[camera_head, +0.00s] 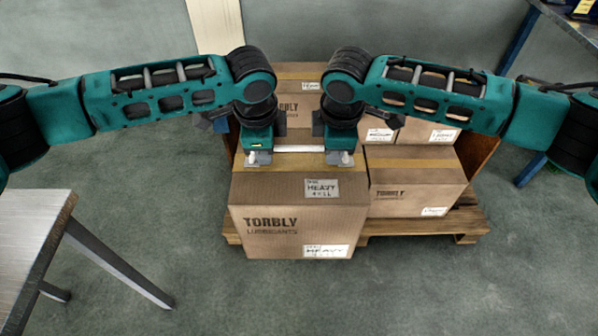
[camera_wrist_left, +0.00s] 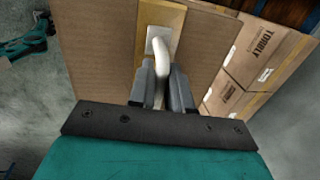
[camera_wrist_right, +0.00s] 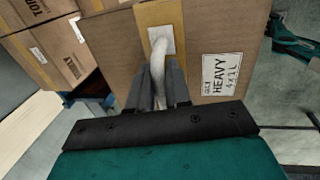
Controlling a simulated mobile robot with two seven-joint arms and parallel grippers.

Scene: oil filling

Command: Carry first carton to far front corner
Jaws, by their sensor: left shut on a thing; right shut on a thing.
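The nearest carton (camera_head: 292,232) is a brown box marked TORBLY LUBRICANTS and HEAVY, with a tape strip and a white handle (camera_head: 299,149) on top. My left gripper (camera_head: 258,155) and right gripper (camera_head: 340,155) are side by side over its top, both shut on the handle. In the left wrist view, the fingers close on the curved handle (camera_wrist_left: 160,62) beside its square plate. The right wrist view shows the same kind of grip on the handle (camera_wrist_right: 159,66). The carton looks level and overlaps the pallet's front left part. I cannot tell whether its bottom touches anything.
Several other cartons (camera_head: 410,191) stand on a wooden pallet (camera_head: 450,225) behind and to the right. A table (camera_head: 30,225) with metal legs is at the front left. Another table (camera_head: 575,28) with blue legs is at the back right. The floor (camera_head: 420,290) in front is clear.

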